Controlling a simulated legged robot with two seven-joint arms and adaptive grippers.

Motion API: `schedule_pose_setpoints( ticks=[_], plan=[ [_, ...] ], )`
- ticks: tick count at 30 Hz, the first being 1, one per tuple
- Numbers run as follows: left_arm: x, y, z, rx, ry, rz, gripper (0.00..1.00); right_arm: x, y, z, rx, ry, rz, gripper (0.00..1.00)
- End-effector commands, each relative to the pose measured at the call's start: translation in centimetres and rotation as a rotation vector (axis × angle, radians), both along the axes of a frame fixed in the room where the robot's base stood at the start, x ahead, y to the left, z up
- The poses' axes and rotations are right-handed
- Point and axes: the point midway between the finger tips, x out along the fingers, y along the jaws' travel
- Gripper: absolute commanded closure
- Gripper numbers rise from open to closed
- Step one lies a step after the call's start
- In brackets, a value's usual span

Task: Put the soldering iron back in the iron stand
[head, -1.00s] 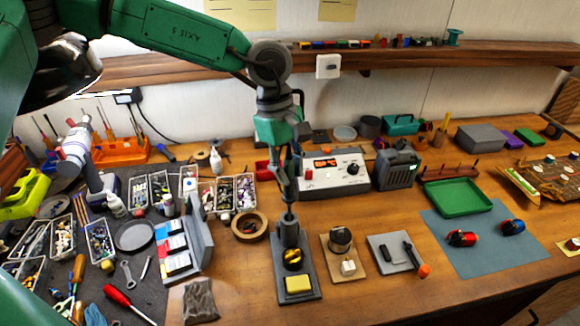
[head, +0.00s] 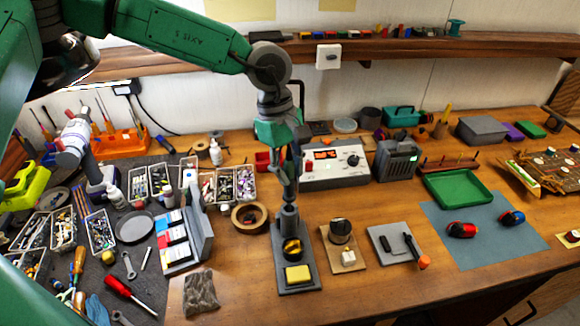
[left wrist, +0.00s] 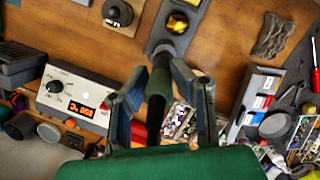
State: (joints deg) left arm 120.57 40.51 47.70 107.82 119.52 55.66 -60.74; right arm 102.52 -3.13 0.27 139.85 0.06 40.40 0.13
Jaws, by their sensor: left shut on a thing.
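The iron stand (head: 298,262) is a dark grey base with a round grey holder at its back, a brass ball of wool and a yellow sponge. My left gripper (head: 285,185) is upright directly above the holder. In the left wrist view its fingers (left wrist: 163,95) are closed around a dark green and black handle, the soldering iron (left wrist: 157,92). The iron points down at the holder (left wrist: 166,48), and its lower end meets it in the picture. The tip is hidden, so I cannot tell how deep it is inside. My right gripper is not in view.
A soldering station (head: 333,167) with a red display stands behind the stand. A tape roll (head: 249,217) lies left of it, and a wooden base with a dark round holder (head: 341,232) stands right. Bare wood (head: 245,285) is free at the front left.

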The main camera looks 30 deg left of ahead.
Motion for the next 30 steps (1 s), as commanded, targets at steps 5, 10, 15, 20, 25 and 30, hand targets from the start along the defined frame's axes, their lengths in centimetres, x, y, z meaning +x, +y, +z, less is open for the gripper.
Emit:
schedule_pose_setpoints(
  ticks=[5, 10, 15, 20, 25, 30],
  plan=[
    [0.0, 0.0, -0.5, 0.000, 0.001, 0.000, 1.00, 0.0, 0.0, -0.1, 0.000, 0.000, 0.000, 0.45],
    [0.0, 0.0, -1.0, 0.001, 0.002, 0.001, 1.00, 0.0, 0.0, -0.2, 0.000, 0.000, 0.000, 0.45],
    [0.0, 0.0, -1.5, 0.000, 0.003, 0.000, 1.00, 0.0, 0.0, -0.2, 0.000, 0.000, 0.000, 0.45],
    [0.0, 0.1, -2.0, 0.000, 0.005, 0.001, 1.00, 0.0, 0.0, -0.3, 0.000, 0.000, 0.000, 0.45],
    [0.0, 0.2, -2.5, -0.001, 0.006, 0.002, 1.00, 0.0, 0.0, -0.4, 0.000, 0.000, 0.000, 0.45],
    [0.0, 0.3, -2.8, -0.003, 0.007, 0.003, 0.56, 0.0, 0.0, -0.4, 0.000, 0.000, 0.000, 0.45]
  ],
)
